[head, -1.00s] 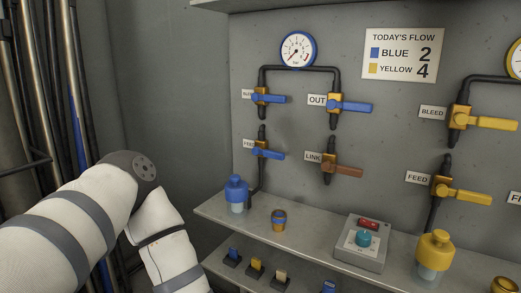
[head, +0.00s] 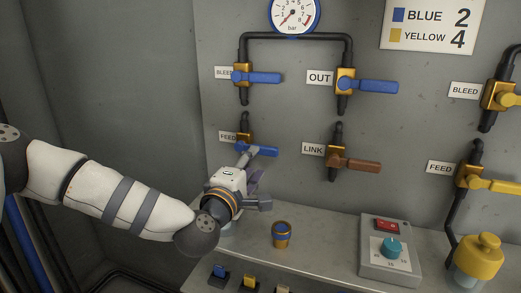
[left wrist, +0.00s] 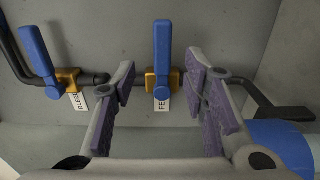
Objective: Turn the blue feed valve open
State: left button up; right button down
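The blue feed valve (head: 262,150), beside its FEED label (head: 227,137), has a blue lever on a brass body, pointing right and slightly down in the head view. In the left wrist view the feed lever (left wrist: 163,48) stands upright between and beyond the two fingers. My left gripper (head: 254,178) is open, just below the lever in the head view. In the left wrist view the open gripper (left wrist: 160,88) has clear gaps on both sides of the lever; I see no contact. Part of the valve body is hidden by my gripper in the head view. My right gripper is out of view.
The blue bleed valve (head: 260,77) is above, with the OUT valve (head: 370,86) and brown LINK valve (head: 358,164) to the right. A blue object (left wrist: 280,145) is at lower right in the wrist view.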

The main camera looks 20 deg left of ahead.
aim_at(263, 152)
pick_arm(q)
jog(key=w, duration=0.7)
jog(key=shift+w+d+f+b, duration=0.15)
jog(key=shift+w+f+b, duration=0.15)
jog(key=shift+w+b, duration=0.1)
jog(key=shift+w+r, duration=0.15)
jog(key=shift+w, duration=0.3)
grip_shut()
